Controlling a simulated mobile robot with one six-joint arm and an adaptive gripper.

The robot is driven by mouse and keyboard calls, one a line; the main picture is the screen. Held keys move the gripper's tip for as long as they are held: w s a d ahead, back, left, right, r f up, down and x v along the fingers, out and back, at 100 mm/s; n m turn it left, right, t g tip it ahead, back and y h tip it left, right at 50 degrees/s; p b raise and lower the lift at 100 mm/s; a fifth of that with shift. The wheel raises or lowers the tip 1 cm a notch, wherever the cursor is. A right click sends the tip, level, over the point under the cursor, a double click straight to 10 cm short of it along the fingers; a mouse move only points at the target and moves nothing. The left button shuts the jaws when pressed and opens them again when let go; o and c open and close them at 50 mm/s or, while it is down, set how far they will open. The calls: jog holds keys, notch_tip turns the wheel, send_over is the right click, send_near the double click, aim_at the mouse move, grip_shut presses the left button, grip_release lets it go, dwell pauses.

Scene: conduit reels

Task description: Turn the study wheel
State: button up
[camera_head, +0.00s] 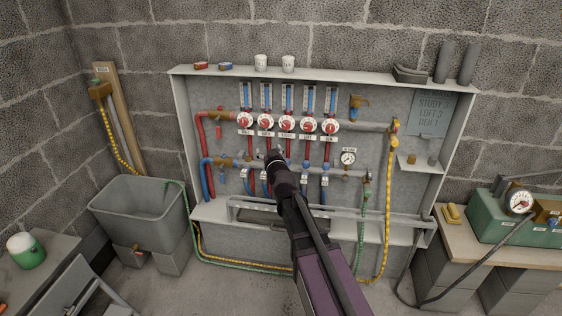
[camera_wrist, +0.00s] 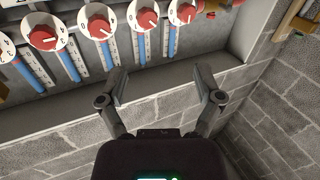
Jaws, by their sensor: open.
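A row of several red wheels on white dials, such as the middle one (camera_head: 287,123), runs across the manifold panel (camera_head: 350,212). Each has a small label below it, too small to read, so I cannot tell which is the study wheel. A grey plate (camera_head: 433,113) on the right reads "STUDY 3, LOFT 2, DEN 1". My gripper (camera_head: 273,156) is in front of the panel, below the left-centre wheels in the head view. In the wrist view it (camera_wrist: 160,82) is open and empty, apart from the wheels; one red wheel (camera_wrist: 146,18) shows beyond the fingers.
Blue-filled flow tubes stand above the wheels. Red and blue pipes (camera_head: 207,170) and a pressure gauge (camera_head: 348,158) lie below. A yellow hose (camera_head: 389,210) hangs at the right. A grey tub (camera_head: 140,210) stands left, a bench with a green pump (camera_head: 500,222) right.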

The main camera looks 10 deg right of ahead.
jog(key=s+d+r+g+p, duration=0.2)
jog(key=s+g+p, duration=0.8)
jog(key=s+p, duration=0.5)
jog(key=shift+r+n+g+y+p, duration=0.3)
jog(key=shift+r+y+p, duration=0.15)
jog(key=shift+p, duration=0.4)
dwell(0.5)
jog(key=s+d+r+m+g+h+p, duration=0.1)
jog(key=s+d+r+g+p, duration=0.1)
jog(key=s, duration=0.3)
jog(key=s+d+r+g+p, duration=0.1)
jog(key=s+d+g+p, duration=0.1)
jog(key=s+p, duration=0.2)
jog(key=s+d+r+m+g+h+p, duration=0.1)
jog(key=s+d+r+g+p, duration=0.1)
jog(key=s, duration=0.4)
jog(key=shift+s+d+r+m+g+h+p, duration=0.15)
jog(key=shift+s+r+m+g+h+p, duration=0.2)
jog(key=shift+g+p, duration=0.35)
